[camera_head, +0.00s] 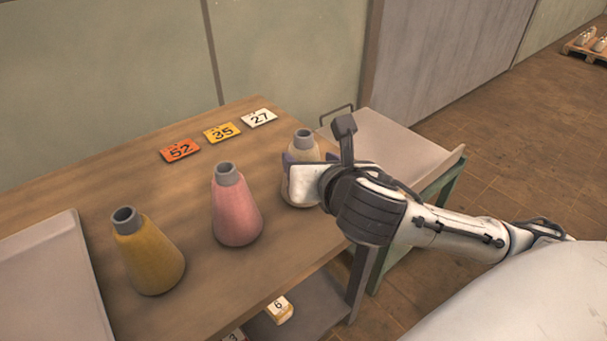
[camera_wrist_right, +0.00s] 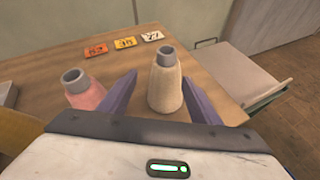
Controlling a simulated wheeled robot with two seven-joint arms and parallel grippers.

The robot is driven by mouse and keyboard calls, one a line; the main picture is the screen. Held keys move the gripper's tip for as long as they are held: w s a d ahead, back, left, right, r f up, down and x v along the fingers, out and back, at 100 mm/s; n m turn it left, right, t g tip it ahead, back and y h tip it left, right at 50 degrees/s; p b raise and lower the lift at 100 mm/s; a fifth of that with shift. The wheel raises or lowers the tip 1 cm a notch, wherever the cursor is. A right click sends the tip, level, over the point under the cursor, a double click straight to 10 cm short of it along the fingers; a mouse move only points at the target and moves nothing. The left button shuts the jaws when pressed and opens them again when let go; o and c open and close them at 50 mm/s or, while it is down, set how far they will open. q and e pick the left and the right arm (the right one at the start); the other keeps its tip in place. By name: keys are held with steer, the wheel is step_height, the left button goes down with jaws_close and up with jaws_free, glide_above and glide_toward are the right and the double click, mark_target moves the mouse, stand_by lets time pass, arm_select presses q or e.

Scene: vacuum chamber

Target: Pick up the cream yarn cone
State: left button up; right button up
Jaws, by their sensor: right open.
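The cream yarn cone (camera_head: 303,147) stands upright near the right end of the wooden table, its grey top showing. My right gripper (camera_head: 300,163) is at the cone and hides much of its body in the head view. In the right wrist view, the cream cone (camera_wrist_right: 165,85) stands between the two purple fingers of the right gripper (camera_wrist_right: 162,95). The fingers are open, with a gap showing on both sides of the cone. My left gripper is in neither view.
A pink cone (camera_head: 236,208) and a mustard cone (camera_head: 148,255) stand to the left on the table (camera_head: 190,190). Number cards 52 (camera_head: 180,150), 35 (camera_head: 222,132) and 27 (camera_head: 259,118) lie behind. A grey tray (camera_head: 50,285) is at left; a tray-topped cart (camera_head: 400,150) stands right.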

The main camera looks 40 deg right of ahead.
mark_target(306, 140)
steer(key=shift+n+t, duration=0.3)
steer(key=shift+n, duration=0.5)
steer(key=w, duration=0.1)
steer(key=w+d, duration=0.1)
steer(key=w, duration=0.1)
steer(key=w+d, duration=0.1)
steer(key=shift+w+d, duration=0.1)
steer(key=shift+w, duration=0.1)
steer(key=shift+d+x, duration=0.2)
steer(key=shift+x, duration=1.3)
steer(key=shift+d+x, duration=0.2)
steer(key=shift+x, duration=1.25)
steer(key=shift+s, duration=0.15)
jaws_close()
